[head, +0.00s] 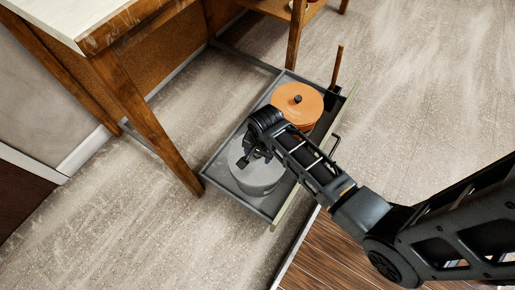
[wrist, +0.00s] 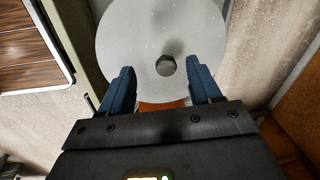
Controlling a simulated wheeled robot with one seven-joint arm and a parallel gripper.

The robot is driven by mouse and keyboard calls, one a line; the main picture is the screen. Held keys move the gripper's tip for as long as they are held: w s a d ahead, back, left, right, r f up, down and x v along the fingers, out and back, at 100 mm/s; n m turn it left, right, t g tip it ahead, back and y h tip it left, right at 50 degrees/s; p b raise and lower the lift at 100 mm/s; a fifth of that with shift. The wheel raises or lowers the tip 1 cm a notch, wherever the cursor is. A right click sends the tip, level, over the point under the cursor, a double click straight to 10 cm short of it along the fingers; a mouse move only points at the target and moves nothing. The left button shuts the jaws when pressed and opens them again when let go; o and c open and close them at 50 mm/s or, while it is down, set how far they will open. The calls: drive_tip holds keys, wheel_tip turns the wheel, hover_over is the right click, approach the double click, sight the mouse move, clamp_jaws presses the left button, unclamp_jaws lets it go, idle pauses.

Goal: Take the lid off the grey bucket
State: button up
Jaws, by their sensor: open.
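The grey bucket (head: 262,178) stands in an open drawer, at its near end in the head view. Its round grey lid (wrist: 130,40) is on it, with a dark knob (wrist: 166,65) at the middle. My gripper (head: 247,160) is above the lid and hides part of it in the head view. In the wrist view my gripper (wrist: 165,72) is open, its two blue fingers apart on either side of the line to the knob. I cannot tell how high the fingertips are above the lid.
An orange lidded pot (head: 293,100) stands behind the bucket in the same drawer (head: 222,178). A wooden table leg (head: 150,115) stands close left of the drawer. A thin brown post (head: 337,68) rises at the drawer's far right corner.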

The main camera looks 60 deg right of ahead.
sight(258, 156)
drive_tip(key=shift+m+g, duration=0.7)
drive_tip(key=shift+m, duration=0.1)
drive_tip(key=w+d+r, duration=0.1)
drive_tip(key=w+d+r+p, duration=0.1)
drive_tip(key=d, duration=0.1)
drive_tip(key=shift+r, duration=0.35)
wheel_tip(258, 156, down, 2)
drive_tip(key=shift+s+f+b, duration=0.1)
drive_tip(key=shift+f+b, duration=0.15)
drive_tip(key=shift+b, duration=0.3)
drive_tip(key=f, duration=0.1)
drive_tip(key=f+b, duration=0.1)
drive_tip(key=f, duration=0.1)
drive_tip(key=f+b, duration=0.1)
drive_tip(key=f, duration=0.1)
drive_tip(key=shift+a+f, duration=0.1)
drive_tip(key=shift+a, duration=0.15)
drive_tip(key=shift+c, duration=0.4)
clamp_jaws()
